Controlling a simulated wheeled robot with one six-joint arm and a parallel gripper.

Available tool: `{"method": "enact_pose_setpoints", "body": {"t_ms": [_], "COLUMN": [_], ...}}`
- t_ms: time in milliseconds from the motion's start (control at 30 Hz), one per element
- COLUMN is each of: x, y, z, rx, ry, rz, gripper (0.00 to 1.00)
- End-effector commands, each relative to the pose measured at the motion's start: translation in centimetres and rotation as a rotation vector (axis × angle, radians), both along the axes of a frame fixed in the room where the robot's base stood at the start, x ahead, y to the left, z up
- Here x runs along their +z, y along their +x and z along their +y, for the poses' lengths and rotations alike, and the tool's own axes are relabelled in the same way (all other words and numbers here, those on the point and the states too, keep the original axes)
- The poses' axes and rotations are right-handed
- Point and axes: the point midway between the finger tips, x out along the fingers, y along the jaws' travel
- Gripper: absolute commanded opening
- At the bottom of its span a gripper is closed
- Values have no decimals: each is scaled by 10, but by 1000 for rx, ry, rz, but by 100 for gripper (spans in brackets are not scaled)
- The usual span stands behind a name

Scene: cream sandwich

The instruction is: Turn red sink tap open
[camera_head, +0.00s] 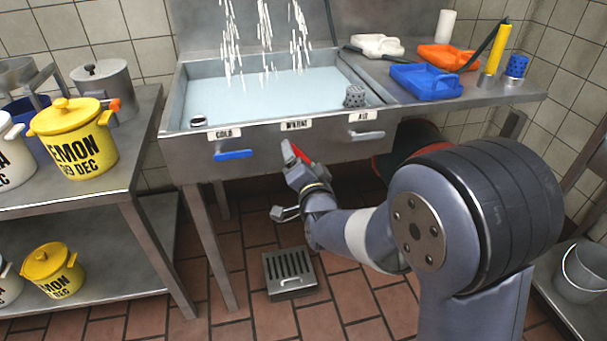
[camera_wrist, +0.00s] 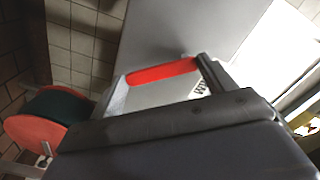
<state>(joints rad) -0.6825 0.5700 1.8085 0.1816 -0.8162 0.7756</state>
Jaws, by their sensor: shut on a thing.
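The red sink tap (camera_head: 299,154) is a lever on the front panel of the metal sink, under the middle label. It slants downward to the right in the head view. My gripper (camera_head: 291,158) is at this lever and shut on it. In the wrist view the red lever (camera_wrist: 160,73) lies between my two fingers, one at each end of the visible red part. My gripper partly hides the lever's mount and its lower side.
A blue lever (camera_head: 233,155) under the "COLD" label and a grey lever (camera_head: 367,135) flank the red one. White streams fall into the water-filled sink (camera_head: 290,85). A yellow pot (camera_head: 82,137) stands left. A floor drain (camera_head: 290,272) lies below.

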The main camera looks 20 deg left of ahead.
Motion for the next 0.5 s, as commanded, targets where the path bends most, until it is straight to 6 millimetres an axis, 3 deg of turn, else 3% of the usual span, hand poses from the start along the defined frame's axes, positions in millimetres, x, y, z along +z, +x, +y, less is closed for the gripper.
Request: {"method": "enact_pose_setpoints", "body": {"t_ms": [33, 500], "x": [-8, -11], "y": [-1, -7], "z": [1, 11], "rx": [0, 1], "ry": [41, 380], "rz": [21, 230], "gripper": [37, 37]}}
